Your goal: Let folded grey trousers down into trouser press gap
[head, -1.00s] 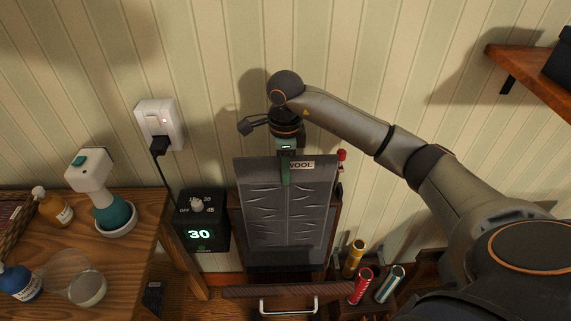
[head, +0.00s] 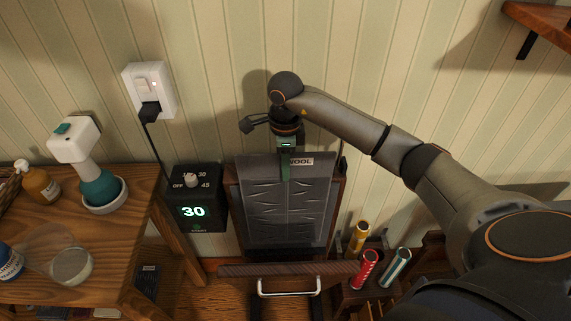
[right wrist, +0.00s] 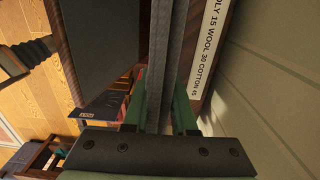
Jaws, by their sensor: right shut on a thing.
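The folded grey trousers (head: 262,212) hang upright, creased, in front of the trouser press's back board (head: 338,188), whose WOOL label shows beside my gripper. My right gripper (head: 286,172) points down and is shut on their top edge. In the right wrist view the trousers (right wrist: 160,60) are a thin grey strip between the green fingers (right wrist: 160,110). A dark panel (right wrist: 100,45) lies to their left there and the labelled board (right wrist: 212,45) to their right. The trousers' lower end is hard to make out. My left gripper is not in view.
A control box (head: 195,205) reading 30 stands left of the press, wired to a wall socket (head: 150,90). A wooden table (head: 125,225) with bottles is farther left. A brown bar (head: 288,269) with a metal handle (head: 288,291) lies in front, several coloured tubes (head: 364,268) to its right.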

